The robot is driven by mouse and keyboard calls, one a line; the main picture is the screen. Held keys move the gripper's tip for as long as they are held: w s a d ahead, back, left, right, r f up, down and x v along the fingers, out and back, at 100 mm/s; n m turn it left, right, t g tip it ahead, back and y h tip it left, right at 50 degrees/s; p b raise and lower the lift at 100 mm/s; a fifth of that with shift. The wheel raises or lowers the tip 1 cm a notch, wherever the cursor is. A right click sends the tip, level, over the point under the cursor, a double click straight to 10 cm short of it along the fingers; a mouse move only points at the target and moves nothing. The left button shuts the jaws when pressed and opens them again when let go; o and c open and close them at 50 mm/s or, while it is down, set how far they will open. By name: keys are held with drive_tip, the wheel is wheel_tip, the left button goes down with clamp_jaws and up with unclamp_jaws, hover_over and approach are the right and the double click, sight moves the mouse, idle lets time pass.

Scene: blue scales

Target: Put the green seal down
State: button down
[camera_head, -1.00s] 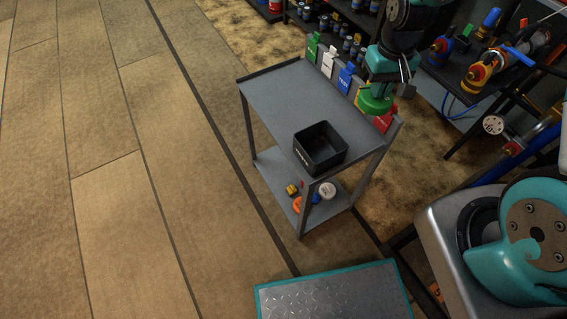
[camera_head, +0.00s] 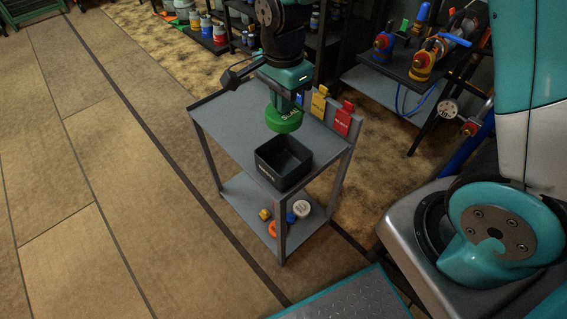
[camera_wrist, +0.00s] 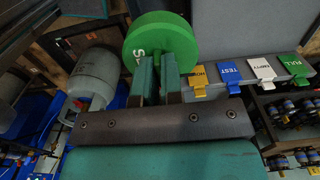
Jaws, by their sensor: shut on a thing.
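The green seal (camera_head: 284,118) is a round green disc with white lettering. It is held above the grey cart's top shelf (camera_head: 222,112), behind the black bin (camera_head: 283,162). My gripper (camera_head: 285,100) is shut on it. In the wrist view, the green seal (camera_wrist: 160,48) sits between the two teal fingers of my gripper (camera_wrist: 157,62). Whether the seal touches the shelf cannot be told, but it appears raised.
Yellow (camera_head: 319,103) and red (camera_head: 342,118) tags hang on the cart's back edge. The lower shelf holds several small coloured parts and a white round one (camera_head: 301,208). The shelf's left part is clear. A grey gas cylinder (camera_wrist: 97,75) shows in the wrist view.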

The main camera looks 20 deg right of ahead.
sight(281, 121)
wheel_tip(281, 121, down, 18)
drive_tip(key=b, duration=0.3)
drive_tip(key=shift+r, duration=0.25)
drive_tip(key=shift+f+b, duration=0.1)
drive_tip(key=shift+b, duration=0.2)
drive_tip(key=c, duration=1.3)
unclamp_jaws()
drive_tip(key=shift+o, duration=0.2)
drive_tip(key=s+r+n+p, duration=0.1)
drive_tip(key=r, duration=0.4)
drive_tip(key=a+r+n+p, duration=0.1)
drive_tip(key=r, duration=0.5)
drive_tip(key=s+r+n+y+p, duration=0.1)
drive_tip(key=r+n, duration=0.1)
drive_tip(key=r, duration=0.4)
drive_tip(key=shift+s+a+r, duration=0.2)
drive_tip(key=shift+s+a, duration=0.05)
drive_tip(key=shift+s, duration=0.05)
drive_tip(key=s+a+r+n+y, duration=0.3)
drive_tip(key=s+r+n, duration=0.9)
drive_tip(key=s+n, duration=0.4)
drive_tip(key=shift+r+n, duration=0.2)
drive_tip(key=shift+n, duration=0.6)
